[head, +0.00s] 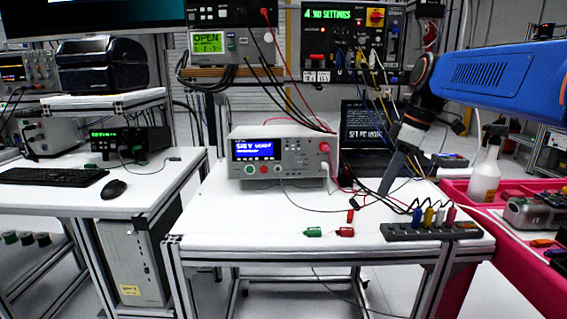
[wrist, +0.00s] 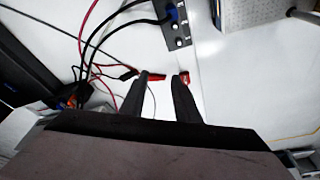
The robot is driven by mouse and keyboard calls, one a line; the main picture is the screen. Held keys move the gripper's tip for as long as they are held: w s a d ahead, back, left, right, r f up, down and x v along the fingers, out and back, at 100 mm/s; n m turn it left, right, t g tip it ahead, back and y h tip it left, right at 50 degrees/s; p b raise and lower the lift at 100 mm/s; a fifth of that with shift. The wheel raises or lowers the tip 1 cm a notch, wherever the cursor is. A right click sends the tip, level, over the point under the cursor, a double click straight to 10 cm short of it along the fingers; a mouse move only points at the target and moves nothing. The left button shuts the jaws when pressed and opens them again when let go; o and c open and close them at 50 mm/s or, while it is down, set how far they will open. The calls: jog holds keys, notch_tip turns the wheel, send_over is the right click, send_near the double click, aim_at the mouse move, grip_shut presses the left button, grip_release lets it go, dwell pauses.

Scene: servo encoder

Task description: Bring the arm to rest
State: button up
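My blue arm (head: 500,78) reaches in from the right in the head view and bends down at its wrist. My gripper (head: 386,192) points down over the right part of the white table (head: 250,208), behind the terminal strip. In the wrist view my gripper (wrist: 161,80) has its two dark fingers apart, with a clear gap between them. Red clips (wrist: 156,77) show around the fingertips in that view, seemingly on the table below. I see nothing held. The exact height of the fingertips above the table cannot be told.
A bench instrument (head: 278,155) stands behind, with cables running right. The terminal strip (head: 431,231) with coloured plugs lies near the right front edge. Red and green clips (head: 313,232) lie at the front. A spray bottle (head: 487,165) stands on the pink cart (head: 470,190). The table's left front is clear.

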jog(key=s+d+f+m+t+h, duration=0.1)
jog(key=s+d+f+m, duration=0.1)
jog(key=s+f+m, duration=0.4)
jog(key=s+d+f+m+t+h, duration=0.1)
jog(key=s+f+m, duration=0.5)
jog(key=s+f, duration=0.8)
jog(key=s+t+h, duration=0.1)
jog(key=s, duration=0.3)
jog(key=shift+s+d+f+m+t, duration=0.2)
jog(key=shift+s+d+m+t, duration=0.1)
jog(key=shift+s+d, duration=0.05)
dwell(0.3)
